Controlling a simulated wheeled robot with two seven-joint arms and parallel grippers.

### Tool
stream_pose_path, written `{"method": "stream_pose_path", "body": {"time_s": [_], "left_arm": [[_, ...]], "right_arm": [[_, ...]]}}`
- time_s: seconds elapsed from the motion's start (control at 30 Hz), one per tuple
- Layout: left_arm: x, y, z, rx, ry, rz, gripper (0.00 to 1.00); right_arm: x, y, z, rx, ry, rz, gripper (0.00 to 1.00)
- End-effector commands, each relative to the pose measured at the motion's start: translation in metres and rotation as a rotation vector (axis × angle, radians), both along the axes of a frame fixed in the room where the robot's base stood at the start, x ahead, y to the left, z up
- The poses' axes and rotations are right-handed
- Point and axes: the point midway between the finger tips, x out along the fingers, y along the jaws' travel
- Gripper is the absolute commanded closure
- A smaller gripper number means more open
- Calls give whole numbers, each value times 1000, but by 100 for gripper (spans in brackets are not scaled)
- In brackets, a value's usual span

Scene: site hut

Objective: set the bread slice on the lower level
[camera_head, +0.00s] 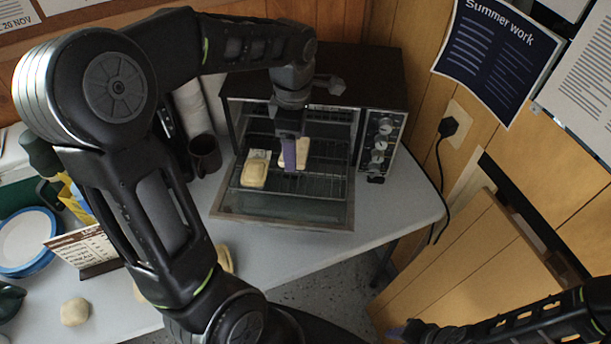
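A toaster oven (383,145) stands on the grey table with its glass door (290,208) folded down and a wire rack (325,181) showing. A pale bread slice (301,150) is at the rack, partly hidden behind my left gripper (289,160). The gripper reaches down into the oven's mouth, its fingers overlapping this slice in the view; I cannot tell whether they grip it. A second pale slice (254,172) lies to the left, toward the front of the rack. My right gripper (404,331) is low at the bottom right, away from the oven, its opening unclear.
A dark mug (205,155) and a paper roll (192,106) stand left of the oven. Blue-rimmed plates (27,243), a small calendar (86,250) and a bun (75,312) are on the left side. The table's right corner ends just past the oven, with a hanging cord (441,180).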

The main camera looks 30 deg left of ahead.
Motion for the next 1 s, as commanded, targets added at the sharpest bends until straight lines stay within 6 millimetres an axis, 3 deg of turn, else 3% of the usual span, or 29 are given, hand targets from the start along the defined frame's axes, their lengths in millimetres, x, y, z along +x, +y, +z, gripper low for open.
{"method": "stream_pose_path", "body": {"time_s": [0.47,0.8,1.0], "left_arm": [[0,0,-2,0,1,65,65],[-1,0,-53,0,5,65,65],[0,0,-63,0,0,65,65]], "right_arm": [[0,0,0,0,-1,0,64],[0,0,6,-1,1,-1,64],[0,0,6,-2,2,-1,64]]}}
